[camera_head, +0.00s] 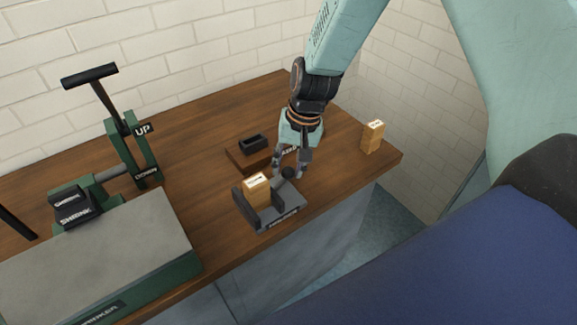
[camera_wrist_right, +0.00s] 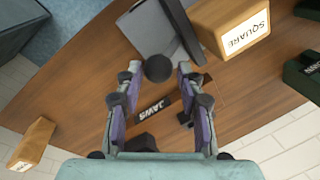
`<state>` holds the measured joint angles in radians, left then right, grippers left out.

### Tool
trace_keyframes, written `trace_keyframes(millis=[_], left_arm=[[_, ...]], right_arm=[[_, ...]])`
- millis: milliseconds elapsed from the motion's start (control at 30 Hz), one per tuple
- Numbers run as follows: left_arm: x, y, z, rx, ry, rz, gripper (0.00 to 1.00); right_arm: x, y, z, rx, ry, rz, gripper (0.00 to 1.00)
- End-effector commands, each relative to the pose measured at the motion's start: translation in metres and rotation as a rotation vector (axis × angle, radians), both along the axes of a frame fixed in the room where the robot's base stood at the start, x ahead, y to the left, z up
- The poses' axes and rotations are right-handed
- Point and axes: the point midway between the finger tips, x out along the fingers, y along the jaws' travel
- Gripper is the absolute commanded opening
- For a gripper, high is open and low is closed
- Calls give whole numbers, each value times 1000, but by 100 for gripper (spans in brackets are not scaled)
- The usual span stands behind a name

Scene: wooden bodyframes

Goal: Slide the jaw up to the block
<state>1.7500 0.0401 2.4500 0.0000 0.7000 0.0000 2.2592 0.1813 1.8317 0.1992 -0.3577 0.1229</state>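A small dark grey vise (camera_head: 283,219) stands near the table's front edge. A wooden block (camera_head: 257,191) sits in it beside the upright left plate. In the right wrist view the block (camera_wrist_right: 235,32) is labelled SQUARE. The sliding jaw with its black ball knob (camera_head: 288,173) is on the right side of the vise; a gap seems to show between jaw and block. My right gripper (camera_head: 290,168) is at the knob, fingers apart. In the right wrist view the knob (camera_wrist_right: 158,68) lies between the open fingertips, with space on both sides. My left gripper is not in view.
A wooden holder with a black piece (camera_head: 251,144) stands just behind the vise. Another labelled wooden block (camera_head: 373,137) stands at the table's right end. A green shrinker machine (camera_head: 110,240) with a lever fills the left.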

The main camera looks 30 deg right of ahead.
Motion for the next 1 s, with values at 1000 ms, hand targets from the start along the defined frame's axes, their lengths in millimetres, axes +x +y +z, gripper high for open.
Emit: trace_keyframes(millis=[1000], left_arm=[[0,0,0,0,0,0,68]], right_arm=[[-11,-14,93,3,3,2,53]])
